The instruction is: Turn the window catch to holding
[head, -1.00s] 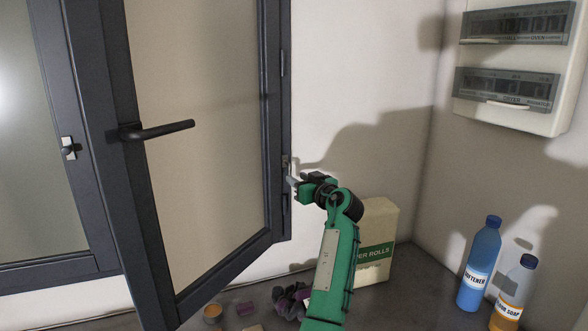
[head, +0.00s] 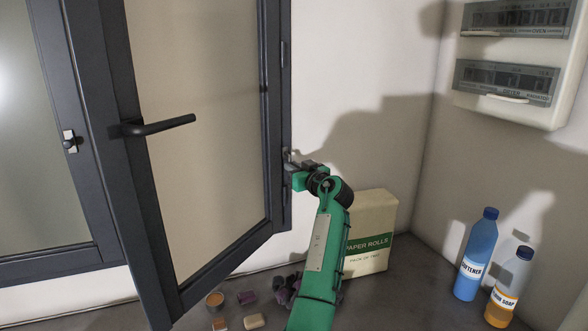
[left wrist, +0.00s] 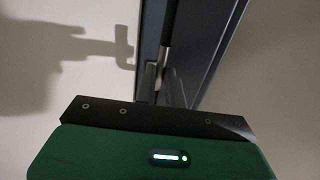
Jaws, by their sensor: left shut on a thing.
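The open window sash (head: 275,110) has a dark frame and a pale pane. A small, light metal catch (head: 289,154) sits at the sash's right side, low down, partly hidden by my gripper. My left gripper (head: 291,174) is at this catch, with its jaws shut on it. In the left wrist view the gripper (left wrist: 150,82) reaches to the dark frame (left wrist: 205,45), and a grey metal piece shows between the finger ends. The catch's exact angle is hard to tell. My right gripper is not in view.
A black handle (head: 158,126) sticks out from the sash. A paper rolls box (head: 370,235) stands beside my left arm. A blue softener bottle (head: 477,255) and a soap bottle (head: 507,290) stand right. Small items, including a tin (head: 214,300), lie below the sash.

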